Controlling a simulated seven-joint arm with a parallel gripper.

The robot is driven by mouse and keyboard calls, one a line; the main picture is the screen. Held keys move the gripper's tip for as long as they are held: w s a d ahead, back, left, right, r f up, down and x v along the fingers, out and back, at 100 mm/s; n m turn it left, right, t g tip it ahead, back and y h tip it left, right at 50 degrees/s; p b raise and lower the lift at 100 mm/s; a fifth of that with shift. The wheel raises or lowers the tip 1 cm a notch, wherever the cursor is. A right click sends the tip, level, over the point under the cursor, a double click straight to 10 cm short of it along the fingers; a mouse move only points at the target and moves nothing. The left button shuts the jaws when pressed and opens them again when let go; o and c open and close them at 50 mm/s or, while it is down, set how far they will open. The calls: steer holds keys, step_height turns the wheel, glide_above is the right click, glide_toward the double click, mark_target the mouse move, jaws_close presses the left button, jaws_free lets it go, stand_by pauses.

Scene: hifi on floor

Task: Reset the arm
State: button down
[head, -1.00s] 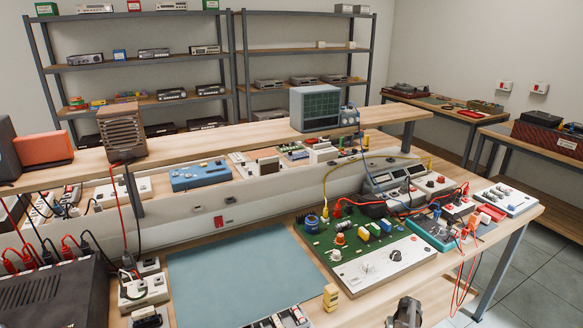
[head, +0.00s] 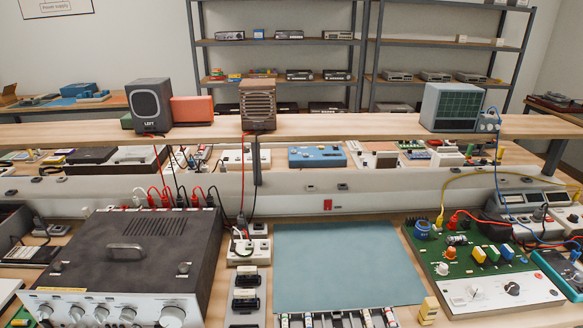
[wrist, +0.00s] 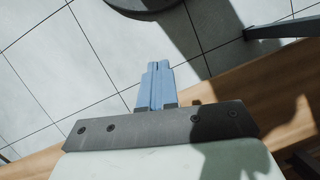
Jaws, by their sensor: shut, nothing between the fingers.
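My gripper (wrist: 157,86) shows in the wrist view, its two blue fingers pressed together with nothing between them. It points over the grey tiled floor (wrist: 60,60), beside the edge of a wooden bench top (wrist: 275,90). A dark shadow falls across the wood and my gripper's mount. My gripper is not in the head view now.
In the head view the bench holds a black amplifier (head: 130,255), power sockets (head: 250,250), a blue-grey mat (head: 345,265), a green circuit board (head: 480,265) and a small yellow block (head: 429,310). A raised shelf (head: 340,127) carries speakers and an oscilloscope (head: 458,107). The mat is clear.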

steer(key=s+a+r+n+g+h, duration=0.1)
steer(key=s+a+n+g, duration=0.1)
steer(key=s+a, duration=0.9)
steer(key=shift+s+r+n+g+h, duration=0.3)
steer(key=shift+s+n+g+h, duration=0.15)
steer(key=shift+s, duration=0.65)
steer(key=c, duration=1.9)
jaws_free()
